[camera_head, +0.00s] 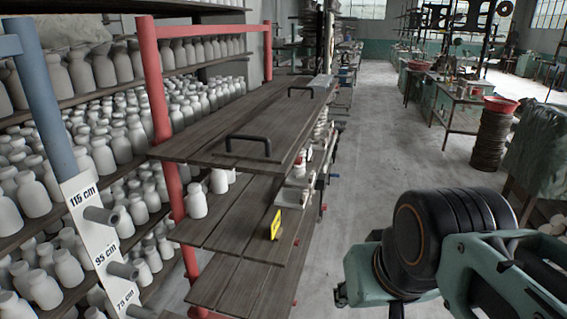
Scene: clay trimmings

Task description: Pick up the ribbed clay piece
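I cannot make out a ribbed clay piece for certain in the head view. Small whitish pieces (300,165) sit at the right edge of the wooden shelves, too small to tell their surface. Part of my arm fills the lower right, with a dark round joint and teal links. What looks like the linkage of my gripper (510,268) is at the right edge. Its fingertips do not show clearly, so I cannot tell whether it is open or holds anything. It is well to the right of the shelves.
Wooden plank shelves (225,140) with black handles stand at centre, on a red frame (155,85). Many pale bottles (100,155) fill racks at left. A yellow sign (276,224) stands on a lower shelf. The aisle floor (385,150) is clear. A dark ribbed stack (493,140) stands at right.

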